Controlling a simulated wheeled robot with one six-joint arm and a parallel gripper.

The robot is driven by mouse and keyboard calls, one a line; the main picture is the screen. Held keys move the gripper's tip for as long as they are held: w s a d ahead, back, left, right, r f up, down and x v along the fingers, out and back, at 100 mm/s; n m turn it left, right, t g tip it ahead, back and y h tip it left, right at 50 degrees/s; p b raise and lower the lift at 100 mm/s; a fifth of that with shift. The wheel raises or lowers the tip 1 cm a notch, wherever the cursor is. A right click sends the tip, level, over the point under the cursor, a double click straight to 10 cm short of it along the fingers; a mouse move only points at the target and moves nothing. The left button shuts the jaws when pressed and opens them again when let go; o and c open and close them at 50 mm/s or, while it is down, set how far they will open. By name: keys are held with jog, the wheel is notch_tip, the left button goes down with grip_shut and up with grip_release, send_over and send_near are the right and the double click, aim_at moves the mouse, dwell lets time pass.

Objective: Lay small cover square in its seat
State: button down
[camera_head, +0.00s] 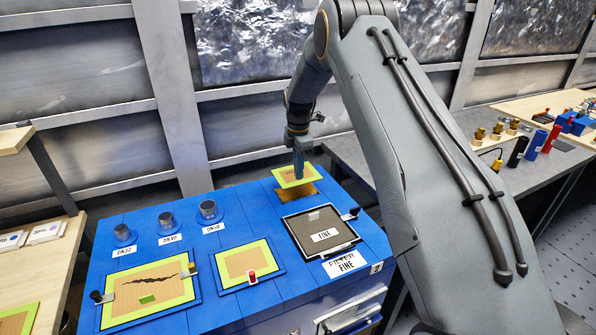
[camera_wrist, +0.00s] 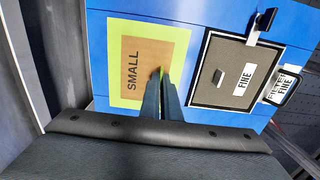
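The small cover (camera_head: 283,183) is a tan square with a lime-green border. In the wrist view the small cover (camera_wrist: 132,85) reads "SMALL". My gripper (camera_head: 299,176) points down at it from above, its fingers close together at the cover's middle. In the wrist view the fingertips of my gripper (camera_wrist: 161,76) meet at the cover, seemingly shut on a small grip that they hide. The cover looks raised above a brown square patch (camera_head: 300,194) on the blue bench top, which looks like its seat; the cover hides part of it. The exact gap cannot be told.
A green-bordered cover with a red knob (camera_head: 252,277) and a cracked panel (camera_head: 148,291) lie to the left. Several round ports stand behind them. A wall rises behind the blue bench (camera_head: 258,212).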

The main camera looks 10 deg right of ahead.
jog(key=shift+f, duration=0.2)
jog(key=shift+f+b, duration=0.9)
jog(key=shift+f, duration=0.65)
jog(key=shift+f+b, duration=1.15)
jog(key=shift+f, duration=0.65)
dwell(1.8)
jog(key=c, duration=1.9)
grip_release()
jog(key=shift+c, duration=0.2)
